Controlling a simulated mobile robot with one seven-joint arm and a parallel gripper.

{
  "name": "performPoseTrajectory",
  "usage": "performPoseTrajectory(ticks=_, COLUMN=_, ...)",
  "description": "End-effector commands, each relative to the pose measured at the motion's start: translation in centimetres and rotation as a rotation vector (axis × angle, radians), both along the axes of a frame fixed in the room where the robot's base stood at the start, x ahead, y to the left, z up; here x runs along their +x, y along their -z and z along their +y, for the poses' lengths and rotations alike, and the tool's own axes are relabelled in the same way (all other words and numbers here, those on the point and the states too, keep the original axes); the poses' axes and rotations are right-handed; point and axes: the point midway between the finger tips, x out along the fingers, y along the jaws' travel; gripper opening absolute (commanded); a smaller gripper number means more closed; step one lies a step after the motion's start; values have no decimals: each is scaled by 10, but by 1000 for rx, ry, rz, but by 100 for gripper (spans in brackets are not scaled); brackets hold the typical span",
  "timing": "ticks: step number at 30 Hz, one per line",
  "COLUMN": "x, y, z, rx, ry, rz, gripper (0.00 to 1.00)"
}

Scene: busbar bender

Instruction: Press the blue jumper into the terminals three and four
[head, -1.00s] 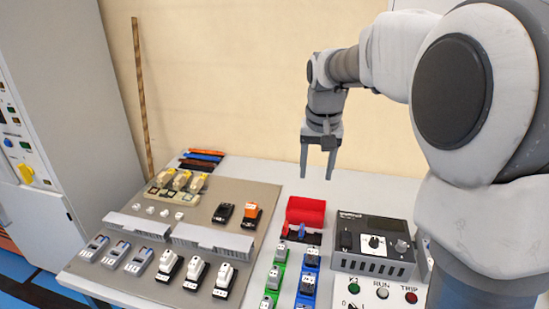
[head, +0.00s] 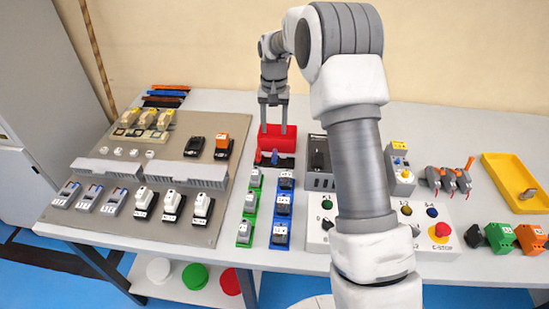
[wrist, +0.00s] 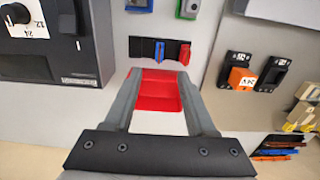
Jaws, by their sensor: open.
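The blue jumper (head: 274,158) stands upright in a small black rack (head: 286,163) just in front of a red bin (head: 277,142). A red jumper (head: 259,156) stands beside it. In the wrist view the blue jumper (wrist: 159,51) and red jumper (wrist: 184,54) are beyond my fingertips, apart from them. My gripper (head: 273,128) is open and empty, pointing down over the red bin. The wrist view also shows my gripper (wrist: 158,76) with the bin between its fingers. Grey modules stand on green (head: 242,243) and blue (head: 279,245) bases; I cannot read which are terminals three and four.
A black power unit (head: 318,153) stands close right of the rack. A grey mounting plate (head: 180,160) with several devices lies to the left. A yellow tray (head: 500,170) is at the far right. My arm hides part of the control panel.

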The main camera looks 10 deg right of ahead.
Motion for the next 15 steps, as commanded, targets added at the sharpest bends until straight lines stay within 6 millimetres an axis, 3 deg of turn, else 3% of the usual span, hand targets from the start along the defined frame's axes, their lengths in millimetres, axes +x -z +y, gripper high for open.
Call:
performPoseTrajectory(ticks=1, x=-1, y=14, z=0, rx=1, ry=0, rz=5, gripper=56)
performPoseTrajectory(ticks=6, x=-1, y=46, z=0, rx=1, ry=0, rz=3, gripper=56)
performPoseTrajectory(ticks=15, x=0, y=67, z=0, rx=1, ry=0, rz=0, gripper=56)
